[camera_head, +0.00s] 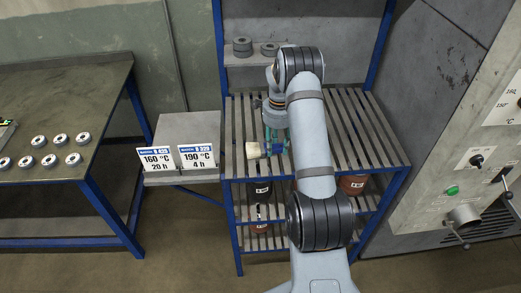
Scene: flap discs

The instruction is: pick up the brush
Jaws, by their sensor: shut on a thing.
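The brush (254,151) shows pale bristles pointing left, above the slatted top of the rack. My gripper (272,149) is shut on the brush, around its dark part to the right of the bristles. The rest of the brush is partly hidden by the gripper and arm. I cannot tell whether the brush touches the slats or hangs just above them.
The slatted rack (350,135) has blue posts. Grey discs (242,47) sit on its upper shelf; dark containers (259,191) stand below. Two temperature signs (196,157) stand to the left. A table (95,110) holds several rings. A control cabinet (455,165) stands right.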

